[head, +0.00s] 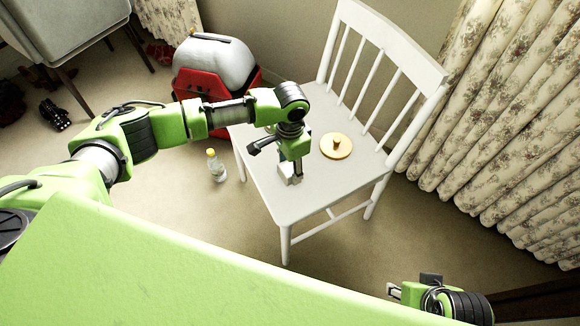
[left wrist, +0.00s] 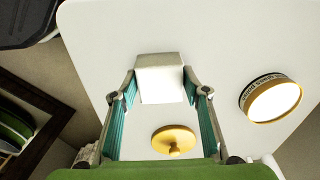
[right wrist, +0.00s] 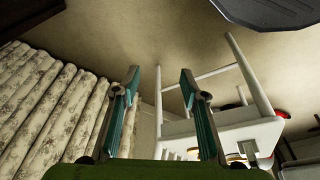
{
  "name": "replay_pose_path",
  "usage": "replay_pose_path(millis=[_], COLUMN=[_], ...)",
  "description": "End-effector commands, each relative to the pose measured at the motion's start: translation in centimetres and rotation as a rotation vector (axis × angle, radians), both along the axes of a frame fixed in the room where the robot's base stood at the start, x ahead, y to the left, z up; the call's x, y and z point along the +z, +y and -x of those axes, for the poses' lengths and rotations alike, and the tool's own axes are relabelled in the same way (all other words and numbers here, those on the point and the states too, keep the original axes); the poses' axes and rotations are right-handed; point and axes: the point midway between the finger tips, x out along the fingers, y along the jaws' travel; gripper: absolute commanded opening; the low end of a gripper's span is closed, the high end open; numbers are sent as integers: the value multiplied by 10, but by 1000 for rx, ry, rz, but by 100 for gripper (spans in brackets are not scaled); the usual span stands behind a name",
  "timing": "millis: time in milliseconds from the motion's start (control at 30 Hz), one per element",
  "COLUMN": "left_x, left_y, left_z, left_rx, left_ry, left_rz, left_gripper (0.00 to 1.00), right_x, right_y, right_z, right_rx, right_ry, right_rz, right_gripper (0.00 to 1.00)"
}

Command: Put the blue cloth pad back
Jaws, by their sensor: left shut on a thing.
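I see no blue cloth pad in any view. My left gripper (head: 290,178) is over the seat of the white chair (head: 262,172). In the left wrist view its fingers (left wrist: 160,82) are shut on a small white block (left wrist: 160,68), one finger at each side. I cannot tell whether the block touches the seat. My right gripper (head: 396,291) is low at the right in the head view. In the right wrist view its fingers (right wrist: 158,80) stand apart with nothing between them.
A round wooden lid with a knob (head: 336,146) lies on the seat; a round pale-topped tin (left wrist: 272,101) is also there. A bottle with a yellow cap (head: 216,166) stands on the floor. A red case (head: 192,84) is behind; floral curtains (head: 500,110) hang right.

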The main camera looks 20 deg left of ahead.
Motion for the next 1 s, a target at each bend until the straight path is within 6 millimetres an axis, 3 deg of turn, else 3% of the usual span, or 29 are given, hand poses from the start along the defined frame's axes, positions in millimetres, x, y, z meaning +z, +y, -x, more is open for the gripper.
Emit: replay_pose_path(millis=[33, 67, 100, 567, 1000], left_x=[-1, -1, -1, 7, 80], left_y=[0, 0, 0, 0, 0], left_z=[0, 0, 0, 0, 0], left_rx=[0, 0, 0, 0, 0], left_ry=[1, 0, 0, 0, -1], left_rz=[1, 0, 0, 0, 1], left_gripper=[25, 50, 59, 59, 59], right_x=[-1, -1, -1, 2, -80], right_y=[0, 0, 0, 0, 3], right_z=[0, 0, 0, -2, -4], right_rx=[0, 0, 0, 0, 7], right_ry=[1, 1, 1, -5, 47], right_rz=[0, 0, 0, -1, 2], right_gripper=[40, 40, 40, 40, 40])
